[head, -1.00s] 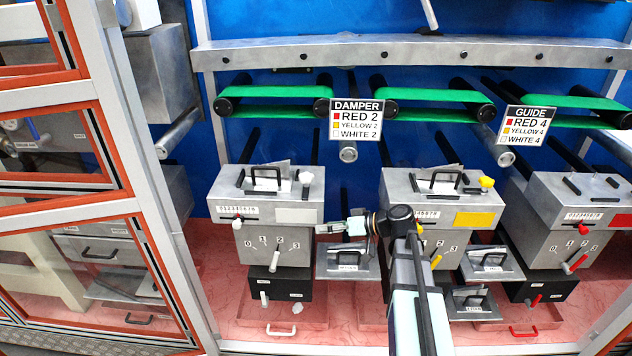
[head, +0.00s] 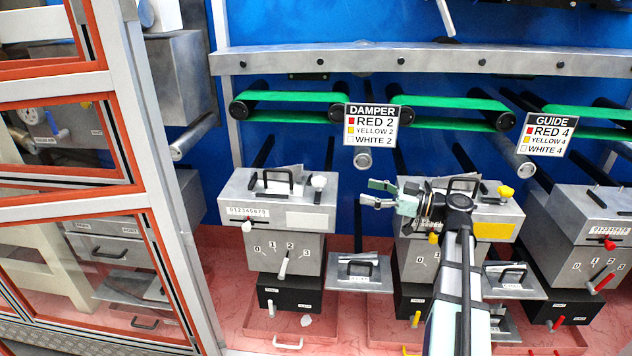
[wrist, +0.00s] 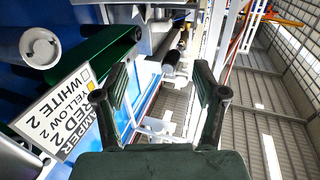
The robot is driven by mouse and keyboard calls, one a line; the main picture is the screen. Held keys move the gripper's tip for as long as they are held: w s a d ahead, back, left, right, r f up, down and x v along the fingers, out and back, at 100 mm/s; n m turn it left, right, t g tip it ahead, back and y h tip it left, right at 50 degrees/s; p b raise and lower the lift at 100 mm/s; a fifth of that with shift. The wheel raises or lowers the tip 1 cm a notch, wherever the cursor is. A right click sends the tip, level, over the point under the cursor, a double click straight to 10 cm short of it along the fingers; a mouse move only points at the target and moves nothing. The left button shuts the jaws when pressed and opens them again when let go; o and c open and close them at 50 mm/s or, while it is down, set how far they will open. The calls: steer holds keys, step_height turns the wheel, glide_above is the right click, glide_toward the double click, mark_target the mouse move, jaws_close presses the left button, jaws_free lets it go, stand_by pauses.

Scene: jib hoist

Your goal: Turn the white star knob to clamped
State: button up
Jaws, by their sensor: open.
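The white star knob (head: 319,182) stands upright on the top right of the left grey box (head: 305,217). My gripper (head: 367,193) is open and empty, to the right of the knob at about its height in the head view, apart from it. Its fingers point left. In the wrist view both fingers of my gripper (wrist: 160,88) are spread with nothing between them, and the white knob does not show there. The knob's clamped mark is too small to make out.
The left box also has a black handle (head: 264,181), a white slider knob (head: 246,226) and a lever (head: 284,264). The middle box has a yellow knob (head: 505,191). A DAMPER sign (head: 371,124) hangs above my gripper. A grey lidded tray (head: 357,271) sits below.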

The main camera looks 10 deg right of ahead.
mark_target(319, 179)
steer(key=p+x, duration=0.3)
steer(key=x, duration=1.2)
steer(key=shift+w+a+f, duration=0.1)
steer(key=shift+w, duration=0.05)
steer(key=c, duration=1.2)
